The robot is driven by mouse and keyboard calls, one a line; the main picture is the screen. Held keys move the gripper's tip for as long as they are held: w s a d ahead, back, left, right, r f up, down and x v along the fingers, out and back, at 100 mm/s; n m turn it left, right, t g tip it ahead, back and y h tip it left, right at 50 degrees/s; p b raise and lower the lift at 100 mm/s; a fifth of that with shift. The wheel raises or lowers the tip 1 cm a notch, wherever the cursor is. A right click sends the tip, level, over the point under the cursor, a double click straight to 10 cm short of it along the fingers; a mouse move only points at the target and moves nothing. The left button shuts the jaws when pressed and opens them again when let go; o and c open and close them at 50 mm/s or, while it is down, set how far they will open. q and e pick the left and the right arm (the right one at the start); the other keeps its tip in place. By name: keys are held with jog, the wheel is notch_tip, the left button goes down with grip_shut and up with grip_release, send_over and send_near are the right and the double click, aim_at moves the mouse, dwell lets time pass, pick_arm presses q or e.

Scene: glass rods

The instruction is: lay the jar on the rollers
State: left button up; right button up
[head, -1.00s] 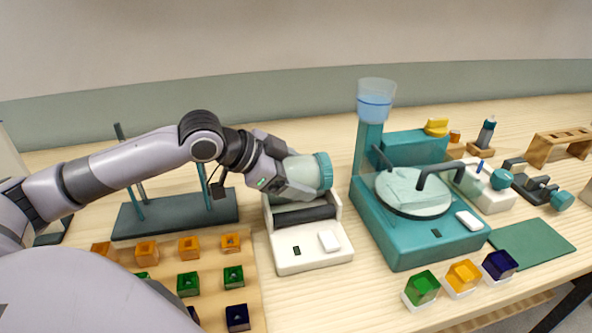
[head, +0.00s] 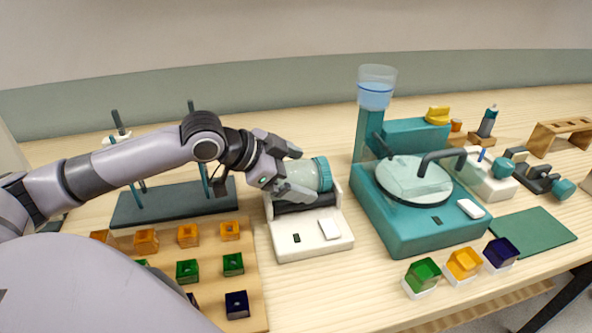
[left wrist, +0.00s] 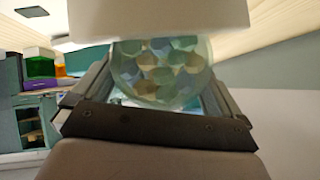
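The jar (head: 304,177), a pale clear cylinder with a teal lid (head: 324,174), lies on its side at the back of the white roller unit (head: 313,243), lid to the right. It appears to rest on the rollers; a dark roller (head: 303,204) shows in front of it. My left gripper (head: 291,171) is open, with its fingers spread above and below the jar's left end. In the left wrist view the jar's round end (left wrist: 162,72) shows patterned contents, with gaps beside the fingers. My right gripper is out of view.
A teal machine (head: 420,235) with a round plate stands close on the right. A wooden board (head: 215,262) with coloured blocks lies front left, and a dark rod stand (head: 175,205) stands behind it. Small coloured cubes (head: 424,272) sit front right.

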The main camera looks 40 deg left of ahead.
pick_arm(q)
jog(key=shift+s, duration=0.1)
jog(key=shift+s+a, duration=0.15)
jog(key=shift+v, duration=1.75)
jog(key=shift+s+a+r, duration=0.15)
jog(key=shift+s+r, duration=0.25)
jog(key=shift+r, duration=0.1)
jog(key=shift+v, duration=0.85)
jog(key=shift+s+r, duration=0.1)
